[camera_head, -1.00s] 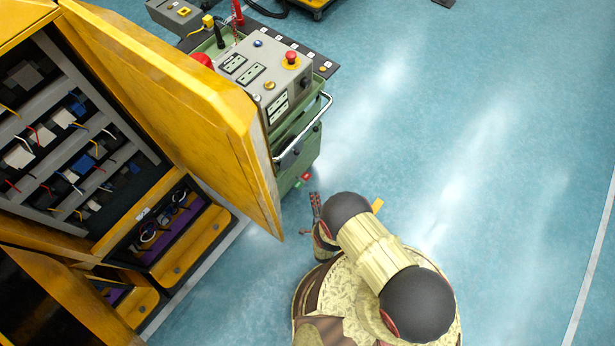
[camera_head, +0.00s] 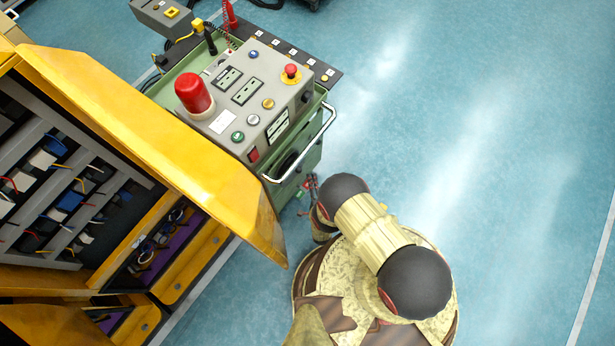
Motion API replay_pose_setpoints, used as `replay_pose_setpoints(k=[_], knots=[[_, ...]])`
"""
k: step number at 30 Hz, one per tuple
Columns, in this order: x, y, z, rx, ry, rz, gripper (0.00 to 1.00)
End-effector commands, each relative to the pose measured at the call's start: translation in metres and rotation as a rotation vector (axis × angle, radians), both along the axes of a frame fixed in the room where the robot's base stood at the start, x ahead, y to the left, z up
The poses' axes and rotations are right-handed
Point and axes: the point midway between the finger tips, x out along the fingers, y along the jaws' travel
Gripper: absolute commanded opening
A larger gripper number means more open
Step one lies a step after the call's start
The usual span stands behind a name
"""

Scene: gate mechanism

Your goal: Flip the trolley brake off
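The trolley (camera_head: 310,163) is green, with a chrome push handle (camera_head: 316,148) and a grey control box (camera_head: 240,98) on top. It stands at upper centre in the head view, partly behind a yellow cabinet door. My gripper (camera_head: 311,184) is at the trolley's lower near corner, close beside its side in the picture. My dark round arm joint partly covers it, and its fingers are too small to tell open from shut. I cannot make out the brake clearly; a small reddish bit shows near the fingers. Contact cannot be told.
The open yellow door (camera_head: 165,140) reaches close to the trolley and my arm on the left. An open cabinet (camera_head: 95,195) with wiring is behind it. A red beacon (camera_head: 194,95) stands on the control box. The blue floor (camera_head: 480,170) at right is clear.

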Motion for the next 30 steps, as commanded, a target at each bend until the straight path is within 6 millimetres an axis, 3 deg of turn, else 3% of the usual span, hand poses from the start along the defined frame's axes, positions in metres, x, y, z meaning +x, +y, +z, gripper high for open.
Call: replay_pose_setpoints(k=[17, 30], knots=[[-0.003, -0.001, -0.066, -0.003, 0.004, 0.0, 0.28], [-0.003, -0.001, -0.18, -0.003, 0.004, 0.0, 0.28]])
